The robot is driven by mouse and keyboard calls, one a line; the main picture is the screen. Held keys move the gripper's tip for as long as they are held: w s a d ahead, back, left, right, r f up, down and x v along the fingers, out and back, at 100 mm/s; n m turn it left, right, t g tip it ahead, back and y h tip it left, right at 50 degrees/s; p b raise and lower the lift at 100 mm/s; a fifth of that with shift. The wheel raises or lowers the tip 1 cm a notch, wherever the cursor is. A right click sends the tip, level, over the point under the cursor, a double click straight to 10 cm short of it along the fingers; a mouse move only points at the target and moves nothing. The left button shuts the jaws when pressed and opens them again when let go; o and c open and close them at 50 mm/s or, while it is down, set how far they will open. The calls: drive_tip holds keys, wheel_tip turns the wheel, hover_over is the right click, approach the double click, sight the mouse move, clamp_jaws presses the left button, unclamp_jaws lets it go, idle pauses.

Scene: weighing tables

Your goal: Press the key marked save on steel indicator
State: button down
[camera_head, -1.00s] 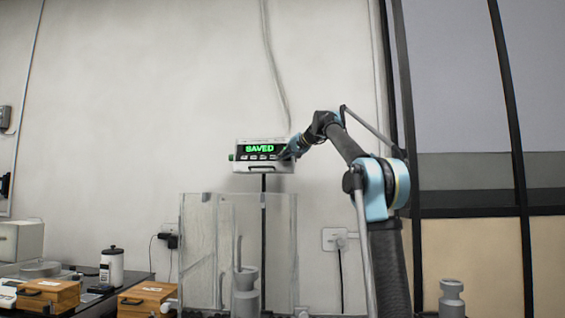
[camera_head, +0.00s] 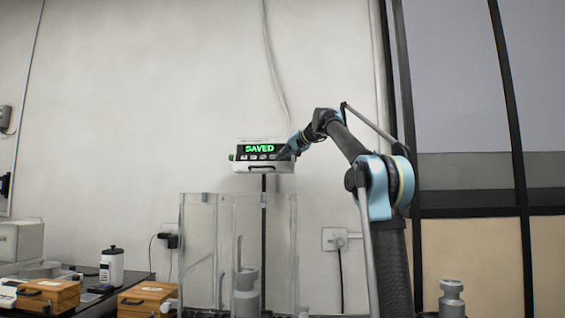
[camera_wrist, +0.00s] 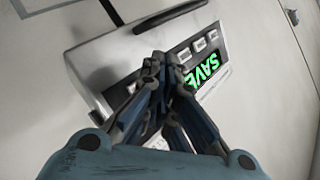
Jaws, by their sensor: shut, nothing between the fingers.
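The steel indicator (camera_head: 264,168) is mounted on a dark post against the wall. Its display (camera_head: 260,149) reads SAVED in green letters. A row of small keys runs under the display; their markings are too small to read. My gripper (camera_head: 282,156) is at the right end of the key row. In the wrist view, the indicator (camera_wrist: 92,62) appears turned, with the lit display and several light keys. There my gripper (camera_wrist: 158,62) is shut and empty, its fingertips at the panel and covering part of the key row. Whether the tips touch a key cannot be told.
A clear-walled enclosure (camera_head: 183,250) stands below the indicator, with a grey weight (camera_head: 246,292) seen through it. Wooden boxes (camera_head: 50,294) and a white bottle (camera_head: 112,266) are at lower left. Another grey weight (camera_head: 452,298) is at lower right.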

drive_tip(key=s, duration=0.2)
drive_tip(key=s+r, duration=0.1)
drive_tip(key=s, duration=0.1)
drive_tip(key=shift+s+a+r, duration=0.1)
drive_tip(key=shift+s+r, duration=0.05)
drive_tip(key=shift+s, duration=0.1)
drive_tip(key=shift+s, duration=0.1)
idle(0.8)
